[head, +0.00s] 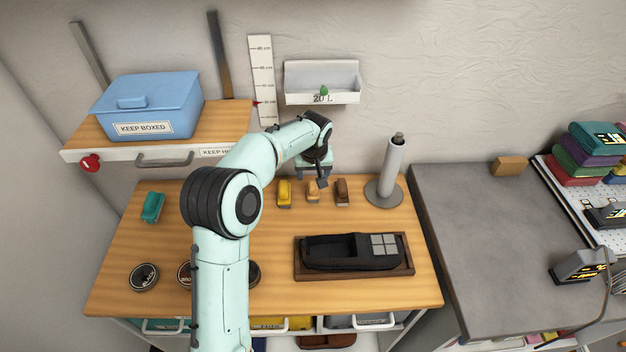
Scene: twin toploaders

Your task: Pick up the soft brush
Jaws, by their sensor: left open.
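Several small brush-like blocks lie on the wooden bench (180,250): a teal one (152,207) at the left, a yellow one (284,194), a tan one (312,196) and a dark brown one (342,196) in a row at the back middle. I cannot tell from their looks which is the soft brush. My left gripper (315,181) is open and points down just over the tan block, partly covering its top. I cannot tell whether it touches it. My right gripper is not in view.
A dark shoe-like object (345,252) sits in a brown tray (300,275) in front. A grey post (392,170) stands right of the row. Round tins (144,277) lie at front left. A shelf with a blue box (150,105) overhangs the back left.

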